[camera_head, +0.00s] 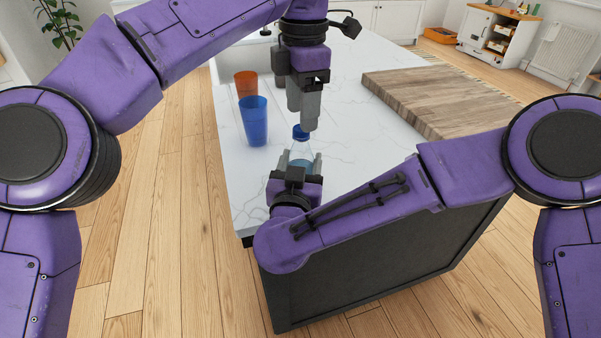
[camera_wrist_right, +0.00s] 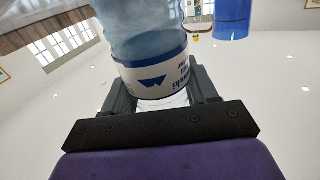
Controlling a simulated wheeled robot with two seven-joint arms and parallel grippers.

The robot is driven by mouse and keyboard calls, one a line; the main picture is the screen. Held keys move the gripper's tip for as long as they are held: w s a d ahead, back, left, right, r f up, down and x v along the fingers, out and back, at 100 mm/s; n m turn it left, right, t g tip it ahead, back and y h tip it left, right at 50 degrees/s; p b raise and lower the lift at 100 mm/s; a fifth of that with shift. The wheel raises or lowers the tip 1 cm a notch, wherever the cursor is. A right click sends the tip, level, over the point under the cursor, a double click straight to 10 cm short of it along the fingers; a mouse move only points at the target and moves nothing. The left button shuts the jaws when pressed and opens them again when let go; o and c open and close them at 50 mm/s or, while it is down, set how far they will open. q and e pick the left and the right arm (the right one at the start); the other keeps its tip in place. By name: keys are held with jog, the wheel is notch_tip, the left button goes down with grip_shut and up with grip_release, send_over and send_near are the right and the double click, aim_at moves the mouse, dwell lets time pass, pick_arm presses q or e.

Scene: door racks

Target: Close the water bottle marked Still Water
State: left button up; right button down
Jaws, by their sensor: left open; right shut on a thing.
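The water bottle (camera_head: 300,151) stands near the front edge of the white counter, clear with bluish water and a blue cap (camera_head: 300,132) at its top. My right gripper (camera_head: 300,168) is shut on the bottle's body. In the right wrist view the bottle (camera_wrist_right: 145,35) sits between the fingers of my right gripper (camera_wrist_right: 160,100), with a white and blue label (camera_wrist_right: 155,78) whose words I cannot fully read. My left gripper (camera_head: 305,122) is open and points down just above the cap. The frames do not show whether the cap is seated on the neck.
A blue cup (camera_head: 254,122) stands left of the bottle and also shows in the right wrist view (camera_wrist_right: 232,18). An orange cup (camera_head: 246,84) is behind it. A wooden board (camera_head: 440,98) lies on the right of the counter (camera_head: 345,130). The counter's front edge is close.

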pick_arm(q)
jog(key=shift+r, duration=2.45)
pick_arm(e)
jog(key=shift+c, duration=1.1)
grip_release()
pick_arm(q)
jog(key=shift+f+b, duration=0.8)
jog(key=shift+f, duration=0.05)
pick_arm(e)
jog(key=s+a, duration=0.1)
jog(key=s, duration=0.9)
jog(key=shift+s+a, duration=0.2)
jog(key=shift+a, duration=0.05)
jog(key=shift+f, duration=0.1)
